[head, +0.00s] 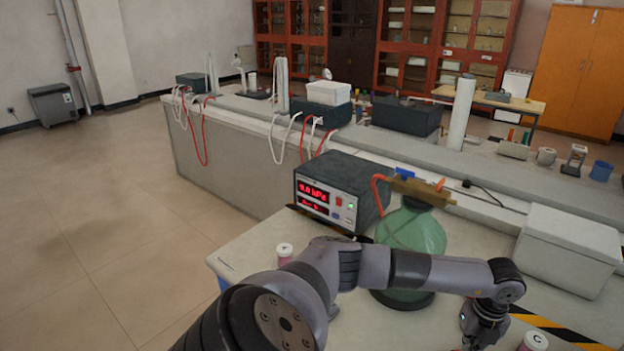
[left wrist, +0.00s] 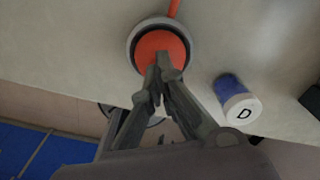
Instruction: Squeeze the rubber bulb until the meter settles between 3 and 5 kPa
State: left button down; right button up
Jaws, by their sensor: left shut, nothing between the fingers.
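The rubber bulb (left wrist: 155,45) is orange-red and sits in a round grey holder (left wrist: 134,37), with an orange tube (left wrist: 174,8) leaving it at the top of the left wrist view. My left gripper (left wrist: 164,64) is shut and empty, its fingertips overlapping the bulb in that view; I cannot tell if they touch it. In the head view my left gripper (head: 480,334) is low at the right. The meter (head: 345,188) is a dark box whose red display (head: 314,192) seems to read 0.0 kPa. My right gripper is not in view.
A green glass vessel (head: 412,232) with a brass top stands right of the meter, behind my left arm. A white box (head: 567,250) stands further right. A jar marked D (left wrist: 238,100) is beside the bulb; a jar marked C (head: 534,342) is at the bottom right.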

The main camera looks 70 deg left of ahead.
pick_arm(q)
jog(key=shift+f+b, duration=1.05)
jog(key=shift+f, duration=0.6)
jog(key=shift+r+p, duration=1.4)
jog(key=shift+r, duration=0.35)
jog(key=shift+f, duration=0.15)
